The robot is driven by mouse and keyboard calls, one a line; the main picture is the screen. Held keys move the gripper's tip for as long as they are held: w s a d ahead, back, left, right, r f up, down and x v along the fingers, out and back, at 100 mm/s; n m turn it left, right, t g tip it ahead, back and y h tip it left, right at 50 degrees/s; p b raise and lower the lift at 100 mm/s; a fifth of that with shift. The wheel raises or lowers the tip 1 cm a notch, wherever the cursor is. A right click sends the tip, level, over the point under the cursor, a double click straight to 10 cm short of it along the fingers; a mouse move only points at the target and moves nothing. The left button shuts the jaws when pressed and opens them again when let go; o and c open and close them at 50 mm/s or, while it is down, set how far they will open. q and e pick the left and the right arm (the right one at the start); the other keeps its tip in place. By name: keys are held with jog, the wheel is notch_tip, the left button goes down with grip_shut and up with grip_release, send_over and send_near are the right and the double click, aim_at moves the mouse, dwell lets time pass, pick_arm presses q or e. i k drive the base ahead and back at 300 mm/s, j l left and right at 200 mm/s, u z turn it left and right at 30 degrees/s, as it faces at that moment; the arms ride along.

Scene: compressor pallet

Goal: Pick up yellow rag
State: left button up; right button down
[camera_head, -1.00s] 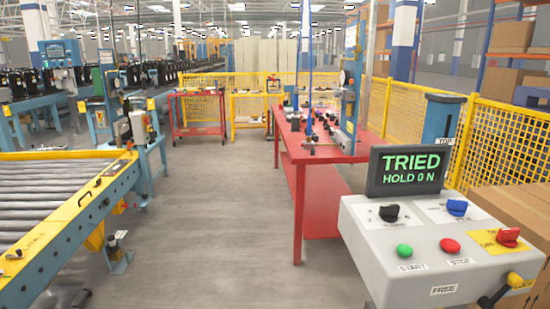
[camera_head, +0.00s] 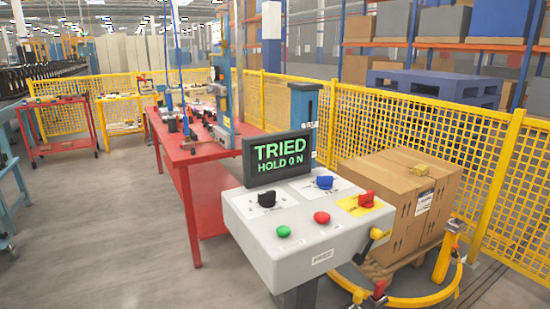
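The box stands on a wooden pallet (camera_head: 405,266), behind and to the right of the grey control panel. Neither of my grippers shows in the view.
The grey control panel (camera_head: 300,232) with its "TRIED HOLD ON" screen (camera_head: 278,157) stands in front. A yellow ring-shaped rail (camera_head: 415,299) curves around the pallet. Yellow mesh fence (camera_head: 380,125) runs behind. A red table (camera_head: 185,150) stands left; the floor (camera_head: 100,225) there is clear.

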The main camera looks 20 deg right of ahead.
aim_at(419, 170)
jog(key=z, duration=1.75)
jog(key=i+l+z, duration=0.45)
jog(key=i, duration=0.3)
jog(key=i+z, duration=0.25)
jog(key=i+l, duration=0.15)
jog(key=i, duration=1.1)
jog(key=i+j+u, duration=0.1)
jog(key=i+j, duration=0.2)
jog(key=i, duration=0.15)
jog(key=i+j, duration=0.25)
jog(key=i, duration=0.2)
jog(key=u, duration=0.05)
